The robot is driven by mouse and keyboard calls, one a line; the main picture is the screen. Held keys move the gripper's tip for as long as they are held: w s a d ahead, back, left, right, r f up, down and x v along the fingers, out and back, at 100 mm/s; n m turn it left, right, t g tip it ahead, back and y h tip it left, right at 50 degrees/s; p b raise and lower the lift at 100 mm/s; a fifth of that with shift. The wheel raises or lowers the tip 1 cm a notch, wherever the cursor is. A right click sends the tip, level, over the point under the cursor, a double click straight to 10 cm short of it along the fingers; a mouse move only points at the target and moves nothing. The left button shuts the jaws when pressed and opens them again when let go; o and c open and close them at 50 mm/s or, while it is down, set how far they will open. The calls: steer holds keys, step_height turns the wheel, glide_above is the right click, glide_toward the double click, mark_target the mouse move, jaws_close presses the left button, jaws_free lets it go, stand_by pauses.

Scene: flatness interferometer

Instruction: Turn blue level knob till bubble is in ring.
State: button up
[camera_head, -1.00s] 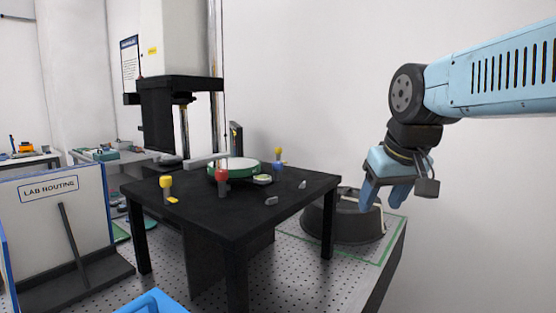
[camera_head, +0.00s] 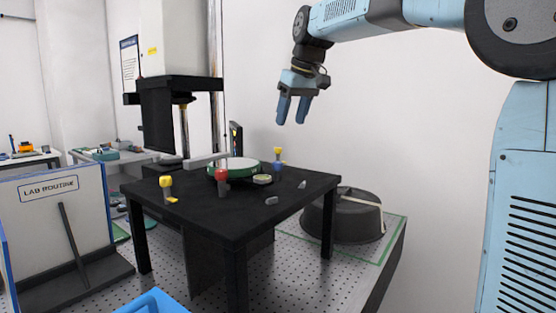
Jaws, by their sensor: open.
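A knob post (camera_head: 278,165) with a blue lower part and a yellow top stands at the back right of the black table (camera_head: 235,215). A small pale round disc (camera_head: 262,179), apparently the bubble level, lies just left of it; its bubble and ring are too small to make out. My gripper (camera_head: 292,117) is open and empty, fingers pointing down, in the air above and slightly right of the blue knob, clear of it in the picture.
A red knob (camera_head: 221,176) and a yellow knob (camera_head: 166,184) stand on the table. A green-rimmed round plate (camera_head: 233,170) sits behind them, with a grey bar (camera_head: 205,160) at its left. Small grey pieces lie at the right. A black column fixture (camera_head: 160,120) rises behind.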

mark_target(278, 162)
steer(key=x, duration=1.4)
steer(key=shift+r, duration=0.1)
steer(key=c, duration=1)
steer(key=shift+m, duration=0.5)
steer(key=o, duration=1)
steer(key=shift+r, duration=0.1)
